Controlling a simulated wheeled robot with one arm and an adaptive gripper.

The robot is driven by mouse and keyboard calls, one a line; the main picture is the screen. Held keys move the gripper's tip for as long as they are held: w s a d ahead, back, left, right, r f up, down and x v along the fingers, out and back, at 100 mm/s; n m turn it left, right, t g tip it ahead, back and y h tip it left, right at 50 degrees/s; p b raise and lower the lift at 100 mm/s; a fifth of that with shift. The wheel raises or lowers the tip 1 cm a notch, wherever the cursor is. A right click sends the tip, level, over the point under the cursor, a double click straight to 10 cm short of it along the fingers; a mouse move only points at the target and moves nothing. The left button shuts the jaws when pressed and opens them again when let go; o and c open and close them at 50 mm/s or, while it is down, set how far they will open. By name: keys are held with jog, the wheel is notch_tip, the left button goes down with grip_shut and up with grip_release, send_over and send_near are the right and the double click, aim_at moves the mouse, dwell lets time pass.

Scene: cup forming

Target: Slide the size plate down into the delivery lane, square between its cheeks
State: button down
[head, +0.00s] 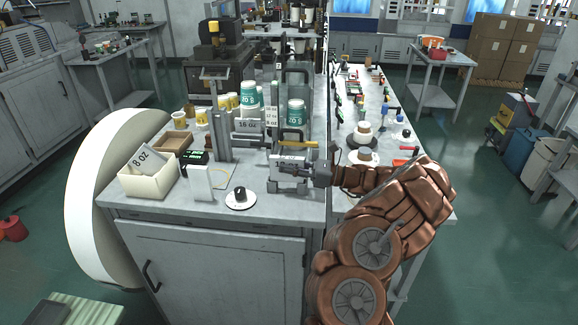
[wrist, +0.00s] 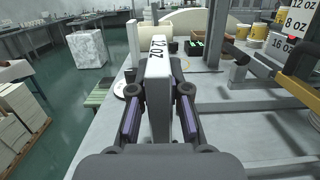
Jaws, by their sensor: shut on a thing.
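My gripper (head: 305,170) is at the front right of the grey bench. In the wrist view my gripper (wrist: 160,95) is shut on the size plate (wrist: 157,72), a pale upright slab whose top edge reads 12 OZ. The plate (head: 287,160) shows small in the head view, just left of the jaws. Grey metal rails (wrist: 262,106) run along the bench to the plate's right in the wrist view. The plate's lower end is hidden by the jaws. I cannot tell which parts are the delivery lane's cheeks, or whether the plate is between them.
A cream box (head: 150,182) holds an 8 OZ plate (head: 140,160). A 16 OZ plate (head: 248,125) stands by the machine. A round white disc with a black knob (head: 240,198) lies near the front edge. A yellow bar (head: 298,144) is just behind my gripper.

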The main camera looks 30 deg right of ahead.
aim_at(289, 181)
jog(key=shift+f+b, duration=0.65)
jog(key=shift+f, duration=0.9)
jog(key=c, duration=1.1)
grip_release()
jog(key=shift+o, duration=0.2)
jog(key=v, duration=1.2)
